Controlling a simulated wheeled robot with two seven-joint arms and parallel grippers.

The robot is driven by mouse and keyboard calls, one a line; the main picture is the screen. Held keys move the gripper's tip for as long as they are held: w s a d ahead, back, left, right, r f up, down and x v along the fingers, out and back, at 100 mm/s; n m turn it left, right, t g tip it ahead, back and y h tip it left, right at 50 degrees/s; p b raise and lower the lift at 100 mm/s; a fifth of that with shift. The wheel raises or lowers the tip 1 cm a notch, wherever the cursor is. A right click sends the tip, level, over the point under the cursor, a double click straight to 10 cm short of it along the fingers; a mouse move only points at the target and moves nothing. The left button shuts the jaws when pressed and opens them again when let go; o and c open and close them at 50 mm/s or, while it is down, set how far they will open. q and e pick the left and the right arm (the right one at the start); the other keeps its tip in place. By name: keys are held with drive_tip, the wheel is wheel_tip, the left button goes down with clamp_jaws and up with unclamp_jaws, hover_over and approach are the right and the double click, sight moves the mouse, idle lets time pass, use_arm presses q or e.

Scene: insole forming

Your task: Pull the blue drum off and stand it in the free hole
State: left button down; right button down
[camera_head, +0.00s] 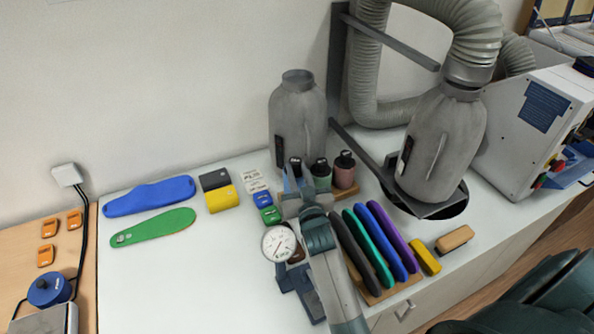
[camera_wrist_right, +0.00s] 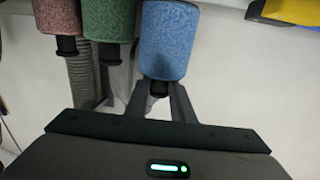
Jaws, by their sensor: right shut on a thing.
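The blue drum (camera_wrist_right: 168,45) has a speckled body and a black end piece. My right gripper (camera_head: 298,182) is shut on that black end; its fingers (camera_wrist_right: 160,98) lie on either side of it in the right wrist view. The green drum (camera_head: 322,176) and the pink-red drum (camera_head: 345,170) stand upright beside it at a wooden rack (camera_head: 347,193). They also show left of the blue drum in the wrist view. My gripper and arm hide most of the blue drum and its base in the head view. I cannot make out the free hole. My left gripper is not in view.
A pressure gauge (camera_head: 278,243) is left of my right arm. Several coloured pads (camera_head: 385,240) stand right of it. A grey bottle-shaped vessel (camera_head: 298,115) is behind the drums, with another (camera_head: 440,145) to the right. Bare white tabletop (camera_head: 180,285) lies at front left.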

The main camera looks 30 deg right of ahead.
sight(298, 183)
drive_tip(key=shift+f+b, duration=0.95)
drive_tip(key=shift+f, duration=0.65)
idle(1.7)
drive_tip(key=c, duration=1.2)
unclamp_jaws()
drive_tip(key=shift+r, duration=0.1)
drive_tip(key=shift+s+r+p, duration=0.2)
drive_tip(key=shift+r+p, duration=1.25)
drive_tip(key=shift+p, duration=0.05)
drive_tip(key=shift+s+r+p, duration=0.2)
drive_tip(key=shift+r+p, duration=1.2)
drive_tip(key=shift+p, duration=0.1)
drive_tip(key=shift+s, duration=0.1)
